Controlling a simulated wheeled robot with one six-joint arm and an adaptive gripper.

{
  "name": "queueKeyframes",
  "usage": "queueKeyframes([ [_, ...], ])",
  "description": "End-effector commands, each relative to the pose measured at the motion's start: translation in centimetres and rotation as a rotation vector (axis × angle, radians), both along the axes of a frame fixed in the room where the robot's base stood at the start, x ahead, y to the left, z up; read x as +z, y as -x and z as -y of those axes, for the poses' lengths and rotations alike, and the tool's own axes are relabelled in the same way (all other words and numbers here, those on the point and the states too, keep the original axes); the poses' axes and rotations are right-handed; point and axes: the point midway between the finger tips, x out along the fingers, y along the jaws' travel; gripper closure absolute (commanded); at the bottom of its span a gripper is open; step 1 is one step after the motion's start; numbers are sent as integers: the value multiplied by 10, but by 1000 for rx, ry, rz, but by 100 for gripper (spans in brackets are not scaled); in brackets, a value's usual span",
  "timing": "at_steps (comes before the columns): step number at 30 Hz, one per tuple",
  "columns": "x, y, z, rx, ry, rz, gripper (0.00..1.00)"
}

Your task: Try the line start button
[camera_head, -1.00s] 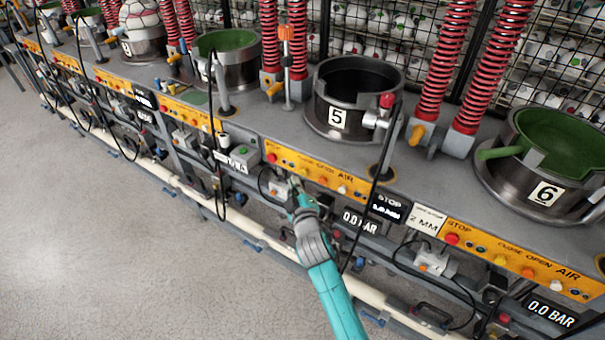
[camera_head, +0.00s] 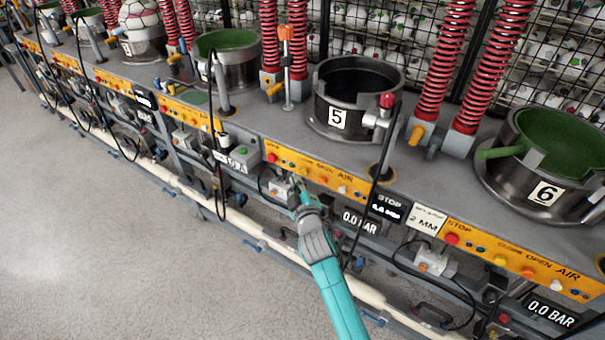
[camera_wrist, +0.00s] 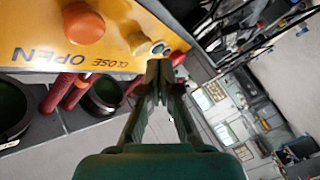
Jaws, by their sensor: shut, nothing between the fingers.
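A grey box with a green button (camera_head: 243,151) is mounted at the front edge of the bench, left of station 5's orange control panel (camera_head: 357,191). No readable label shows that it is the line start button. My gripper (camera_head: 298,187) is in front of and just below that panel, right of the green button and apart from it. In the wrist view my gripper (camera_wrist: 160,72) has its fingers together and empty. Its tips are beside a red button (camera_wrist: 177,57) on an orange panel marked OPEN and CLOSE; contact cannot be told.
Station 5's black cup (camera_head: 338,118) and station 6's green-lined cup (camera_head: 545,195) stand on the bench. A black cable (camera_head: 372,165) hangs right of my gripper. Pipes and grey boxes line the bench underside. The floor (camera_head: 120,250) at left is open.

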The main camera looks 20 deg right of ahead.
Motion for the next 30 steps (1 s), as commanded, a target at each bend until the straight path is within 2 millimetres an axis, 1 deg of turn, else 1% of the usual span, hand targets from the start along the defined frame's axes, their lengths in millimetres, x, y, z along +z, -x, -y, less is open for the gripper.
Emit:
queueKeyframes([
  [17, 0, 0, 0, 0, 0, 0, 100],
  [30, 0, -5, 7, 0, 0, 0, 100],
])
